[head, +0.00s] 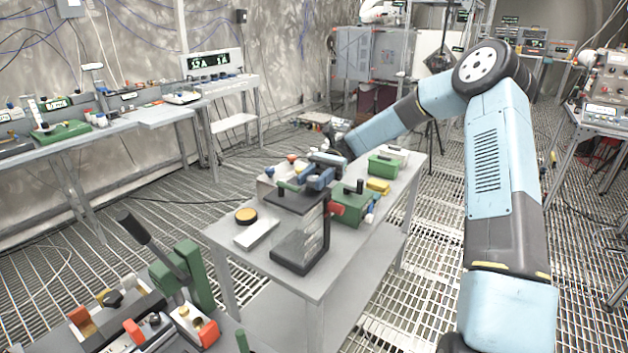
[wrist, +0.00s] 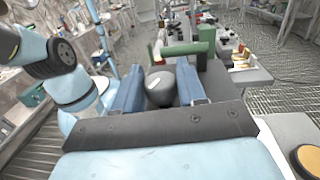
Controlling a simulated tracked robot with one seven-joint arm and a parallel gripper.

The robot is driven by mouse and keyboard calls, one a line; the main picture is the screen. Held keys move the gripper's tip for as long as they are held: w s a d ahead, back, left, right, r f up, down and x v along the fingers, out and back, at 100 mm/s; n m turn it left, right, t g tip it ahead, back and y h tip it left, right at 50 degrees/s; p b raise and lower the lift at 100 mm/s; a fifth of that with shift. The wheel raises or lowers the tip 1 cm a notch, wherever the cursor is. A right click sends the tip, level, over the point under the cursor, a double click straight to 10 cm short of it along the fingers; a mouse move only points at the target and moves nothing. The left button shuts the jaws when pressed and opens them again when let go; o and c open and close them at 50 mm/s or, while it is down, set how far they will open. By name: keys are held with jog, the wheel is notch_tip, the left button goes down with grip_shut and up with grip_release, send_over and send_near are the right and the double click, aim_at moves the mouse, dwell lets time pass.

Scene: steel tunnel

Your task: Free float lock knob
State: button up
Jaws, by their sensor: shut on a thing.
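A dark round knob with a white mark (wrist: 160,88) sits between the two blue fingers of my gripper (wrist: 160,78) in the wrist view. The fingers are on either side of it, and my gripper is shut on it. In the head view my gripper (head: 318,174) is over the middle table, at the top of a black upright fixture with a clear or grey lower front (head: 300,242). The knob is hidden or too small to make out there. Behind the knob in the wrist view is a green bar-shaped part (wrist: 186,48).
The grey table (head: 325,282) also bears a green box (head: 350,206), a smaller green box (head: 382,166), a yellow block (head: 378,186), a white block (head: 256,233) and a black-and-yellow disc (head: 246,215). A green lever fixture (head: 196,275) stands at front left. Grating floor lies around.

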jog(key=shift+n+g+h, duration=0.5)
jog(key=shift+n+h, duration=0.1)
jog(key=shift+h, duration=0.3)
jog(key=o, duration=0.9)
jog(key=shift+w, duration=0.15)
jog(key=shift+v, duration=6.75)
jog(key=shift+f, duration=0.1)
